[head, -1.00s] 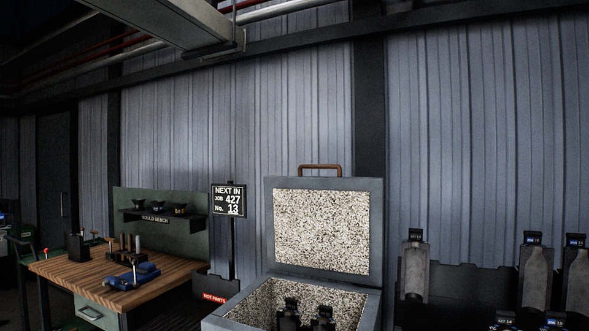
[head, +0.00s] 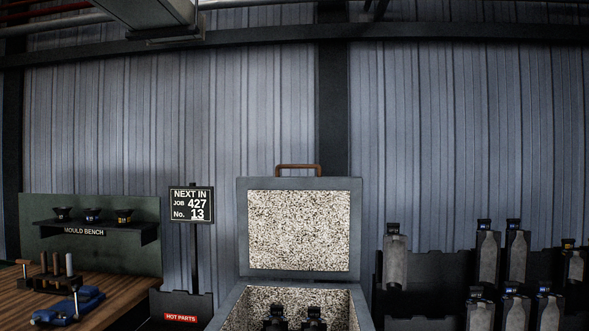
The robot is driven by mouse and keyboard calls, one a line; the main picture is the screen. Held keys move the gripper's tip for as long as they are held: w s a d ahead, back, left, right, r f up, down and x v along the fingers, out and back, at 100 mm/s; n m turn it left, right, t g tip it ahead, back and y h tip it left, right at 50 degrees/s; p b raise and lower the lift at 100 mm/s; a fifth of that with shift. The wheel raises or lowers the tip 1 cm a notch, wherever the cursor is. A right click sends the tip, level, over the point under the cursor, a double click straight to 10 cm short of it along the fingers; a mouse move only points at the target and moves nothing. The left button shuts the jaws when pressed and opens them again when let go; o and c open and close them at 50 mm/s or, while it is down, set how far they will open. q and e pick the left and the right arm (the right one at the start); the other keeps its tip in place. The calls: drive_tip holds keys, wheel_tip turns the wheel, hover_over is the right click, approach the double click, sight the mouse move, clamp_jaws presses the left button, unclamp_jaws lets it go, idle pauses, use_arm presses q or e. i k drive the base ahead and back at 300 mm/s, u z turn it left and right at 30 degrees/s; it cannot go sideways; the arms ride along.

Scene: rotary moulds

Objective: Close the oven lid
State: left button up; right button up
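The oven lid (head: 298,272) stands open and upright at the back of the oven (head: 236,303), in the lower middle of the head view. The lid has a grey frame, a speckled pale lining and a brown bar handle (head: 298,167) on its top edge. The oven's inside shows the same speckled lining. Two dark-topped moulds (head: 276,317) stand inside it; their lower parts are cut off by the picture's bottom edge. Neither of my grippers is in view.
A wooden bench (head: 97,303) with a blue vise (head: 68,307) is at the lower left. A job sign (head: 191,203) stands on a post above a dark "HOT PARTS" bin (head: 198,299). A dark rack (head: 452,262) with several grey moulds (head: 486,255) is at right.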

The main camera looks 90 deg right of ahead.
sight(289, 227)
drive_tip(key=z, duration=2.55)
